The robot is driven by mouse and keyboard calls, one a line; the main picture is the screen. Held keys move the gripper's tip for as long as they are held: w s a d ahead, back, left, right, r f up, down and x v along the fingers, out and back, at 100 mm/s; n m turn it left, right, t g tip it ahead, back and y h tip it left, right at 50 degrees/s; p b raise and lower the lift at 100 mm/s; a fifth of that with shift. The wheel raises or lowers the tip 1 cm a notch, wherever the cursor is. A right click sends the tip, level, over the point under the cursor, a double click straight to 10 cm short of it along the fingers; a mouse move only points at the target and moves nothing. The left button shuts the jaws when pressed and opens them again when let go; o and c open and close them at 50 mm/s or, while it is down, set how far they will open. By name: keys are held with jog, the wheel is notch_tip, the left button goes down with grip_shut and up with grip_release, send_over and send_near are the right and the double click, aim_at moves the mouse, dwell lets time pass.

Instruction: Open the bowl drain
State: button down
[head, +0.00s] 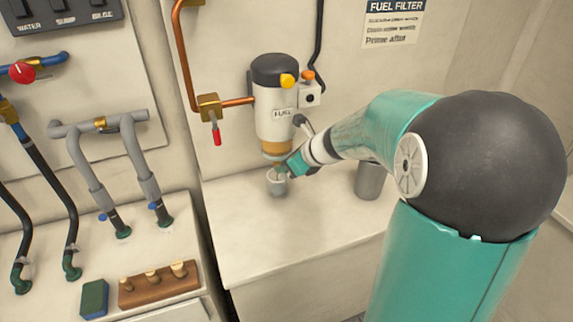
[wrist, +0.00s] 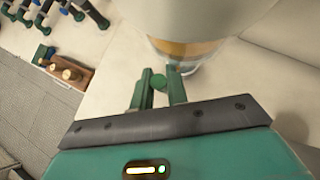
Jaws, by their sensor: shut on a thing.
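In the head view my gripper (head: 286,167) hides the knob. A small grey cup (head: 277,184) is under the bowl, partly behind my gripper.
A larger grey container (head: 369,182) stands on the white bench (head: 300,235), partly behind my arm. A copper pipe (head: 236,102) with a red-handled valve (head: 216,132) joins the filter at left. Hoses, a green sponge (head: 95,298) and a wooden plug block (head: 158,287) are further left.

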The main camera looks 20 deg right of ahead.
jog(key=c, duration=1.4)
grip_release()
